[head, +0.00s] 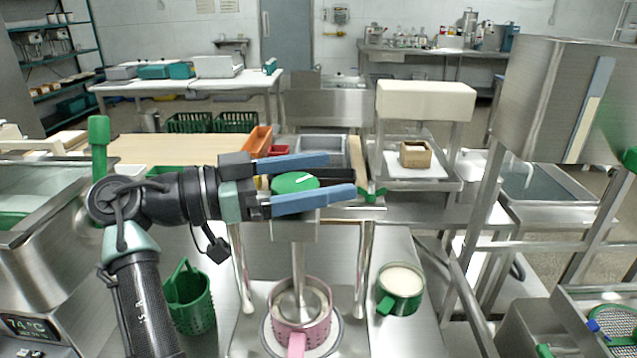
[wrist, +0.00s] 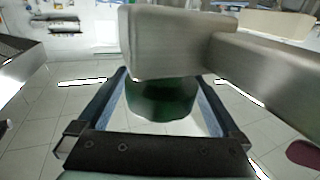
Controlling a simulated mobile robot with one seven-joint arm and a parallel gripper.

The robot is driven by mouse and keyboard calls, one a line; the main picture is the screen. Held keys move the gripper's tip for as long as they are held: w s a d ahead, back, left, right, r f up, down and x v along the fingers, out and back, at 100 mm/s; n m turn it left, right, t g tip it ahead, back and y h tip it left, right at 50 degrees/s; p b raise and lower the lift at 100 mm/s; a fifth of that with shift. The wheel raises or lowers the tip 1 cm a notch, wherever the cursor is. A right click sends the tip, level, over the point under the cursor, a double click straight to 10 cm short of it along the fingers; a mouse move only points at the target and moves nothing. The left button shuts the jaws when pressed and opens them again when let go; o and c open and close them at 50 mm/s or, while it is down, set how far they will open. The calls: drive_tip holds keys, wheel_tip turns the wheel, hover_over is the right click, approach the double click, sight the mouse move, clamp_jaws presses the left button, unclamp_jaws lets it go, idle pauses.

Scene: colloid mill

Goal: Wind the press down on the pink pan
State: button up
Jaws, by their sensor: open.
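The pink pan (head: 318,338), perforated and with a pink handle toward me, stands on a round base under the press. The press has a metal frame (head: 365,265), a central shaft (head: 298,262) and a green round knob (head: 295,182) with a white mark on top. The shaft's lower end reaches inside the pan; whether it touches the contents is hidden. My gripper (head: 340,176) is open, its two blue fingers on either side of the knob. In the wrist view the knob (wrist: 160,100) sits between the fingers (wrist: 162,90), with narrow gaps at its sides, and a metal crossbeam (wrist: 165,45) shows beyond.
A metal rack (head: 470,250) rises at right. A small brown box (head: 415,154) sits on a tray behind.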

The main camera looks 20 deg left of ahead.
wheel_tip(320, 180, up, 9)
drive_tip(key=shift+f, duration=0.15)
idle(0.4)
